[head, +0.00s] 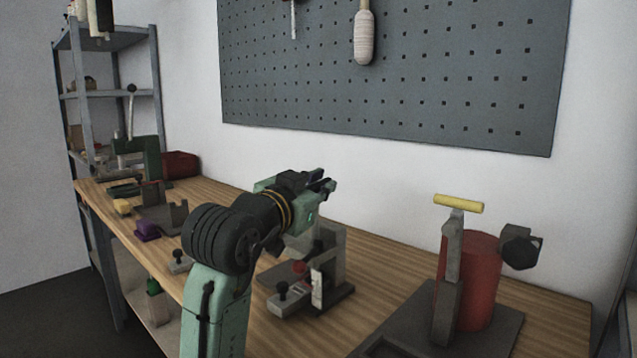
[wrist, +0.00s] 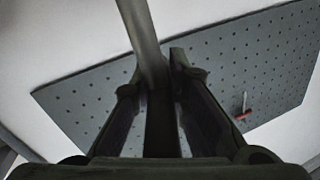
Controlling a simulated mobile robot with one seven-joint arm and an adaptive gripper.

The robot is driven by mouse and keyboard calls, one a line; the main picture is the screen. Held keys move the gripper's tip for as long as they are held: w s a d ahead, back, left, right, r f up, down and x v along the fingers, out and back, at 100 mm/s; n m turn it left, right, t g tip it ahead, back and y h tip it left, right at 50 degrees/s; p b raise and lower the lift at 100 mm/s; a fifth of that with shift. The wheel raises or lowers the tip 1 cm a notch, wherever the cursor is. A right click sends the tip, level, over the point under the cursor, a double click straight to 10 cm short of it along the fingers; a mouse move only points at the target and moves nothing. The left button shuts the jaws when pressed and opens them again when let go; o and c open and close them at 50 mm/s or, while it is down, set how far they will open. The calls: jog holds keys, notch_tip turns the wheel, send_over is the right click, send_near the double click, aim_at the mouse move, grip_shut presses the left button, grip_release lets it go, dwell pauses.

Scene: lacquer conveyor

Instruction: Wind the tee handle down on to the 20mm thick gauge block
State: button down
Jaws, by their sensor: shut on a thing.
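My gripper (head: 327,184) is raised over the middle of the bench and points toward the back wall. In the wrist view its fingers (wrist: 158,85) are shut on a plain grey bar (wrist: 142,28), which appears to be the tee handle. The bar rises between the fingers and leans to the upper left. In the head view my gripper and arm hide the handle. A grey upright fixture (head: 333,238) stands below and behind my gripper. A small white piece (head: 317,288) is at its front; I cannot tell whether it is the gauge block. Any contact between handle and block is hidden.
Black-knobbed pieces (head: 284,290) sit low before the fixture. At right, a grey post with a yellow handle (head: 460,204) stands by a red cylinder (head: 480,280). A green frame (head: 152,158) is at far left. A pegboard (head: 400,85) hangs behind.

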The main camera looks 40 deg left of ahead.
jog(key=m+h, duration=0.1)
jog(key=h, duration=0.1)
jog(key=m+h+p, duration=0.1)
jog(key=m+h, duration=0.1)
jog(key=h, duration=0.1)
jog(key=m+h+p, duration=0.1)
jog(key=m+h, duration=0.1)
jog(key=h, duration=0.1)
jog(key=shift+d, duration=0.35)
jog(key=shift+m+h, duration=0.3)
jog(key=c, duration=1.6)
grip_release()
jog(key=v, duration=1.2)
jog(key=shift+r, duration=0.2)
